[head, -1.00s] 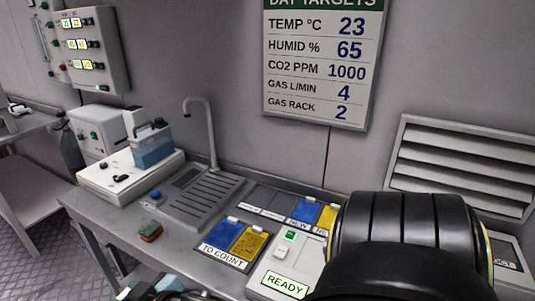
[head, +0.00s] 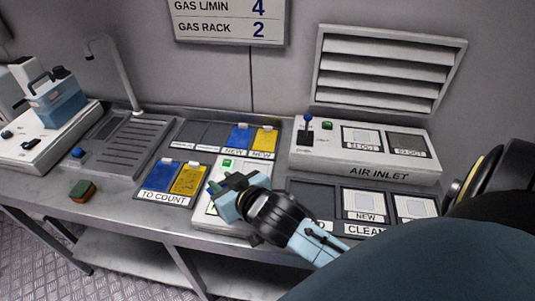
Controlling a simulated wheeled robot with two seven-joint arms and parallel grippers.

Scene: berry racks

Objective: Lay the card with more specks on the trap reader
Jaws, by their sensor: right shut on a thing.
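The trap reader (head: 206,207) is a white box with a green light at its back, mostly covered by my right gripper (head: 222,188). That gripper is shut over the reader; its fingers hide what they hold. A small blue patch shows by the fingertips, but I cannot tell what it belongs to. To its left, the TO COUNT tray (head: 176,200) holds a blue card (head: 163,175) and a yellow card (head: 188,180) side by side. Dark specks show on the yellow card; the blue card's specks are too small to tell. My left gripper is not in view.
Behind is a rack (head: 187,145) with blue and yellow NEW cards at its right end. The AIR INLET box (head: 372,171) and the CLEAN tray (head: 433,200) stand to the right. A green-and-brown block (head: 83,191) lies near the front edge; a sink drainer (head: 123,146) is behind it.

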